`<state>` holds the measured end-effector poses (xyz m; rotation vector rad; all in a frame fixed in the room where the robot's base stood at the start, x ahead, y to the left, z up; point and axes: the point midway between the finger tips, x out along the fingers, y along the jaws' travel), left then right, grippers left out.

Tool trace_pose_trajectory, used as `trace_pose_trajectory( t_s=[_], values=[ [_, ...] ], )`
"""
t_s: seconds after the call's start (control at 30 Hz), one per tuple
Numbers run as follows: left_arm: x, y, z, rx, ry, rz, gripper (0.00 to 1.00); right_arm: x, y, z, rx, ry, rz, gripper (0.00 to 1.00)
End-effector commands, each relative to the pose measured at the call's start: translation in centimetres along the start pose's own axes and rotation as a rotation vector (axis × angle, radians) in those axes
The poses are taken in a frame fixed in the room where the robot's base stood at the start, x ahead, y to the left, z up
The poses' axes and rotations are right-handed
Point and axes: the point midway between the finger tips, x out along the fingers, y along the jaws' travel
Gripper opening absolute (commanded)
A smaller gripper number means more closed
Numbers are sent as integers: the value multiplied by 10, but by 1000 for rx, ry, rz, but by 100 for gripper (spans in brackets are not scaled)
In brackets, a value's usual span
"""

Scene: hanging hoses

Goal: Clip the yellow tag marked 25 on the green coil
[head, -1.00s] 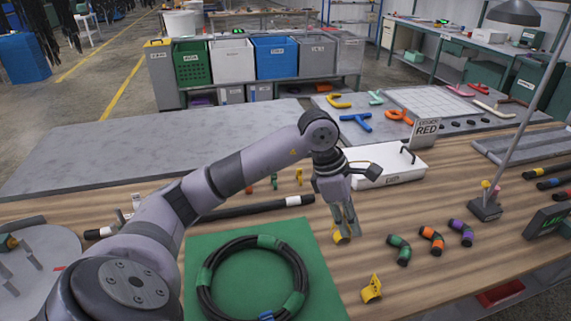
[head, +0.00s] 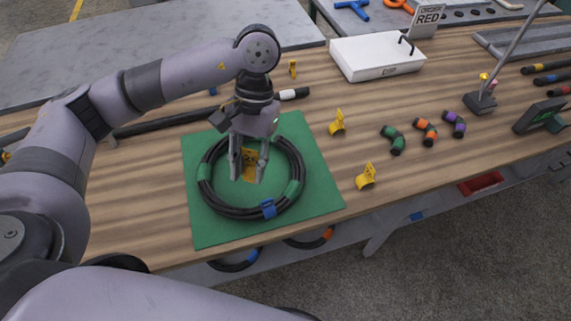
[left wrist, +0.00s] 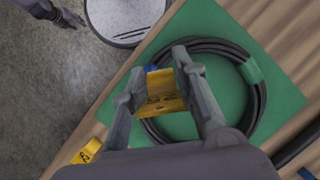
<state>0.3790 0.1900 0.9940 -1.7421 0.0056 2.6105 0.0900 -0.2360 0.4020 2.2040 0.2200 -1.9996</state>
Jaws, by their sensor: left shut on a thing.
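The green coil (head: 204,172) is a black hose ring with green bands, lying flat on a green mat; it also shows in the left wrist view (left wrist: 262,97). My left gripper (head: 246,176) is shut on a yellow tag (head: 250,165) and points down over the coil's open middle. In the left wrist view the tag (left wrist: 160,92) sits between the fingertips, its number upside down and hard to read, perhaps 25. It appears above the coil; I cannot tell whether they touch. A small grey part at the wrist view's top left looks like my right gripper (left wrist: 68,17); its fingers are unclear.
Other yellow tags stand on the wooden table (head: 337,122), (head: 366,177) and (head: 292,68). A blue band (head: 268,208) is on the coil's front. Short banded hose pieces (head: 393,139) lie right. A white box (head: 377,57) stands behind. Table between mat and tags is clear.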

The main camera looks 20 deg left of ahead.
Motion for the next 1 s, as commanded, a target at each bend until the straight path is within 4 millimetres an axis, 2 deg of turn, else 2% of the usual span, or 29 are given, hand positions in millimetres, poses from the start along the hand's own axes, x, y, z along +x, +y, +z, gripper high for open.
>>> trace_pose_trajectory(
  t_s=[0.43, 0.57, 0.67, 1.0],
  values=[
    [0, 0, 0, -5, 1, 2, 0, 0, -1, 4, 0, -7, -1, 40],
    [0, 4, -5, -71, -1, 28, 0, -4, -1, 4, 0, -7, -2, 40],
    [0, 14, -18, -224, -4, 91, 0, -11, -2, 4, 0, -7, -2, 40],
    [1, 54, -92, -1097, -14, 442, 0, -41, -1, 1, 1, -7, -2, 40]
  ],
)
